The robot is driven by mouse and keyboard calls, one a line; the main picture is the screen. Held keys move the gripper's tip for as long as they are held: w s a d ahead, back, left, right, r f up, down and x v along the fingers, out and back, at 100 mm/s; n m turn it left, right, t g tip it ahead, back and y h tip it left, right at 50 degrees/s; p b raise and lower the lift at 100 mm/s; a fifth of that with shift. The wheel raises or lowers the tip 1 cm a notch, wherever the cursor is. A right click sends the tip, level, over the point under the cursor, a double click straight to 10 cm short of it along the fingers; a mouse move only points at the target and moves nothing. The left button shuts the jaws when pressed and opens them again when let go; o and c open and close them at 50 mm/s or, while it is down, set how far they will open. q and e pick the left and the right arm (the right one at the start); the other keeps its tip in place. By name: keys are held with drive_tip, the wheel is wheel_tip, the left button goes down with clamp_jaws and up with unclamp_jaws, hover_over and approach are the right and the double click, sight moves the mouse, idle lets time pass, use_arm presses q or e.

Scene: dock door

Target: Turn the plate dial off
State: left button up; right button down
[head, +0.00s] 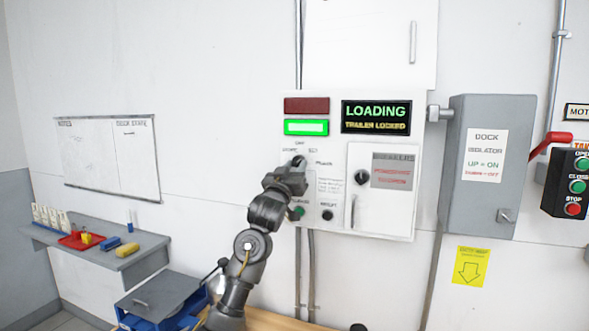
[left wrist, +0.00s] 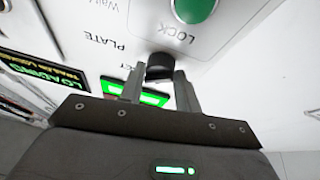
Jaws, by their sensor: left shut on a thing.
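The white control panel (head: 333,222) hangs on the wall, with a display reading LOADING (head: 376,117). My left gripper (head: 297,168) is at the panel's left part, over the black plate dial. In the left wrist view the black dial (left wrist: 160,64) sits between the fingertips of the left gripper (left wrist: 160,80), which is shut on it. The word PLATE is printed near it. The gripper hides most of the dial in the head view, so I cannot tell its setting. My right gripper is not in view.
A green button (left wrist: 196,8) is close to the dial. A lit green lamp (head: 306,127) and dark red lamp (head: 306,105) are above. A second black knob (head: 362,177) is to the right. The grey dock isolator box (head: 487,205) stands further right, a shelf (head: 125,250) at left.

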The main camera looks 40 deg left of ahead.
use_arm(q)
drive_tip(key=shift+n, duration=0.4)
drive_tip(key=n+y, duration=0.1)
drive_tip(key=n, duration=0.2)
drive_tip(key=shift+w+d+g+y, duration=0.1)
drive_tip(key=shift+d+g+y, duration=0.05)
drive_tip(key=shift+g+y, duration=0.25)
drive_tip(key=n, duration=0.1)
drive_tip(key=n+g+y, duration=0.1)
drive_tip(key=n, duration=0.1)
drive_tip(key=shift+d+r+n+y+p, duration=0.1)
drive_tip(key=shift+d+n+y+p, duration=0.05)
drive_tip(key=shift+n+y+p, duration=0.15)
drive_tip(key=shift+d+r+n+g+y+p, duration=0.1)
drive_tip(key=shift+n+g+y+p, duration=0.45)
drive_tip(key=shift+n, duration=1)
drive_tip(key=shift+r+n+g+y+p, duration=0.15)
drive_tip(key=shift+n+g+y, duration=0.45)
drive_tip(key=shift+n, duration=0.95)
drive_tip(key=shift+f, duration=0.15)
drive_tip(key=o, duration=1)
drive_tip(key=shift+c, duration=0.2)
